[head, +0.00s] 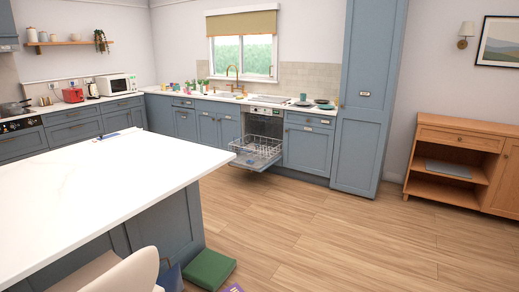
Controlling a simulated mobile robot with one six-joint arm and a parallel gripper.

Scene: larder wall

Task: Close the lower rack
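The dishwasher (264,124) stands in the blue cabinet run by the far wall, below the counter. Its door is down, and the wire lower rack (257,150) is pulled out over the open door (248,162). I cannot tell what, if anything, is in the rack at this distance. My gripper is not in view.
A white-topped island (100,180) fills the left foreground. A chair (125,272) and a green box (209,269) are at its near end. Open wooden floor (300,220) lies between me and the dishwasher. A wooden sideboard (455,190) stands at the right.

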